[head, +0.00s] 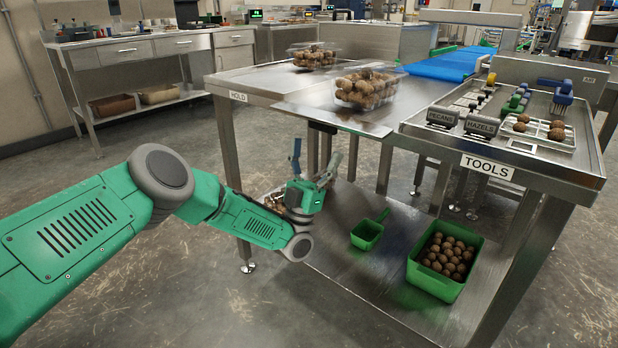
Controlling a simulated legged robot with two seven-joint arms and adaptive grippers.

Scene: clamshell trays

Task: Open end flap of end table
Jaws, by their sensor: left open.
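The steel end table (250,82) stands in the middle, with a HOLD label on its left corner. A thin steel panel that looks like its end flap (335,118) lies about level with the top at the near edge. A dark bracket (322,128) shows under the panel. My left gripper (315,156) is open, fingers pointing up, below the panel and above the lower shelf. It appears empty and apart from the panel, though the exact gap is hard to judge. My right gripper is not in view.
A clear clamshell of walnuts (366,88) sits by the panel, another (313,56) farther back. The TOOLS table (440,140) adjoins on the right. The lower shelf (345,280) holds a green scoop (367,234) and a green bin of nuts (432,286). Floor at left is clear.

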